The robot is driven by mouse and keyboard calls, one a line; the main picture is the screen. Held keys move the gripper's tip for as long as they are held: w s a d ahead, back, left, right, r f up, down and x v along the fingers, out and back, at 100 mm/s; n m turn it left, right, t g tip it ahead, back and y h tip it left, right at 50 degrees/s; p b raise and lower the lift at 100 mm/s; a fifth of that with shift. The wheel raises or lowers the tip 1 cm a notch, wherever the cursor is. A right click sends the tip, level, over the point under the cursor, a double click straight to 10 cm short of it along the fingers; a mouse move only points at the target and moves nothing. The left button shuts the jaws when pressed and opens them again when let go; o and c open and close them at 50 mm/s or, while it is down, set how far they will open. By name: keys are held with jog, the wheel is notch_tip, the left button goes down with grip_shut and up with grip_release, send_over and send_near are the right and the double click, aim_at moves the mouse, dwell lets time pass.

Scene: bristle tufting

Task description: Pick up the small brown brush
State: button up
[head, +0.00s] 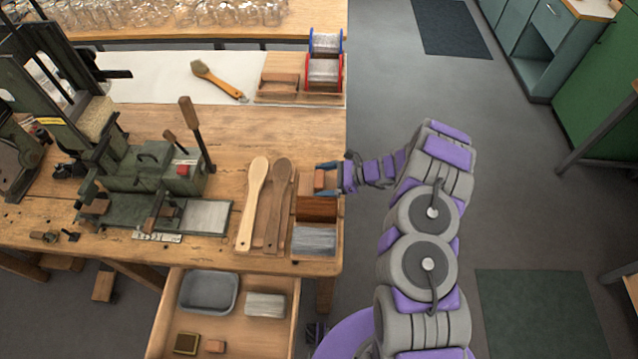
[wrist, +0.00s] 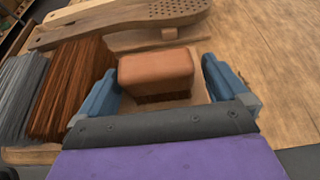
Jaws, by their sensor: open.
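A small brown brush (wrist: 156,70), a rounded brown block with dark bristles under it, stands between my fingers in the wrist view. In the head view the brush (head: 320,180) shows at the right end of the workbench (head: 225,130). My gripper (wrist: 157,85) is open, with one blue finger on each side of the brush and a gap visible on the left. Contact on the right side is hard to tell. In the head view my gripper (head: 328,178) reaches in from the right and hides part of the brush.
Reddish-brown bristles (wrist: 72,88) and grey bristles (wrist: 20,95) lie left of the brush in the wrist view. Wooden paddle-shaped handles (head: 252,205) lie beside them on the bench. An open drawer (head: 283,330) holds a grey tray. A green machine (head: 150,170) stands at left.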

jog(key=x, duration=0.3)
jog(key=shift+s+a+b, duration=0.1)
jog(key=shift+b, duration=0.2)
jog(key=c, duration=1)
jog(key=shift+r, duration=0.15)
jog(key=shift+c, duration=0.2)
